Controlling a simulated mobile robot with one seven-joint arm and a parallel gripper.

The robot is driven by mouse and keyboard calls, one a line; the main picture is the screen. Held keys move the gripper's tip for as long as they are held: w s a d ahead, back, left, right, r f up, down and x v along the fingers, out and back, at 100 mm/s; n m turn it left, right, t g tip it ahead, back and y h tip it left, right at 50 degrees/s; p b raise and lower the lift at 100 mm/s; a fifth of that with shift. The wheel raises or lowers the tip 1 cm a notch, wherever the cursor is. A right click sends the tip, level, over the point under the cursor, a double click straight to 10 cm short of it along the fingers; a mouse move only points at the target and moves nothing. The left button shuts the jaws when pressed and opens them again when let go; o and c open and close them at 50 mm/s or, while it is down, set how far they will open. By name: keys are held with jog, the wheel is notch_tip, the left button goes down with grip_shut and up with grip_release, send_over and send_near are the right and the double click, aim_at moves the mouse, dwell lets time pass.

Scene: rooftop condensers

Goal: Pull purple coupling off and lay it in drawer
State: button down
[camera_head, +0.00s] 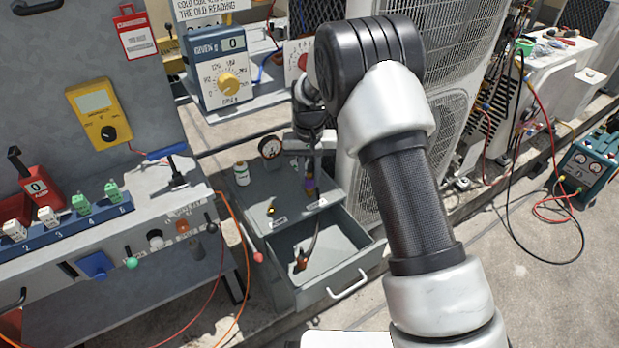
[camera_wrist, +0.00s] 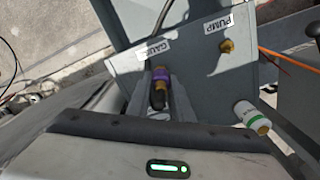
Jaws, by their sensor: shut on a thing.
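The purple coupling (camera_head: 310,184) is at the gauge-labelled spot on the grey cabinet top (camera_head: 250,197). My gripper (camera_wrist: 160,100) is shut on it from above; the wrist view shows the purple band (camera_wrist: 158,80) and a brass end between the fingers. I cannot tell whether the coupling is seated on its port or just clear of it. The gripper's fingertips are small in the head view.
A brass pump port (camera_wrist: 228,46) stands beside the coupling. A white bottle (camera_head: 241,174) and a round gauge (camera_head: 270,148) stand at the cabinet's back. The drawer handle (camera_head: 347,287) sticks out in front. A bench (camera_head: 140,200) is left; condenser units (camera_head: 460,60) are behind my arm.

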aim_at(310, 171)
jog(key=shift+r+p, duration=1.2)
jog(key=shift+r, duration=0.7)
jog(key=shift+d, duration=0.1)
jog(key=s+d+f+m, duration=0.1)
jog(key=s+d+f, duration=0.2)
jog(key=f, duration=0.1)
jog(key=s+d+f+m+b, duration=0.1)
jog(key=s+d+f+m, duration=0.1)
jog(key=s+f, duration=0.1)
jog(key=s+d+f+m+b, duration=0.1)
jog(key=s+d+f, duration=0.2)
jog(key=s+f, duration=0.1)
jog(key=shift+d+f, duration=0.3)
jog(key=shift+f, duration=0.1)
jog(key=shift+f+b, duration=0.45)
jog(key=shift+f, duration=1.8)
jog(key=shift+f+b, duration=0.45)
jog(key=shift+f, duration=0.05)
jog(key=c, duration=2)
grip_release()
jog(key=o, duration=0.4)
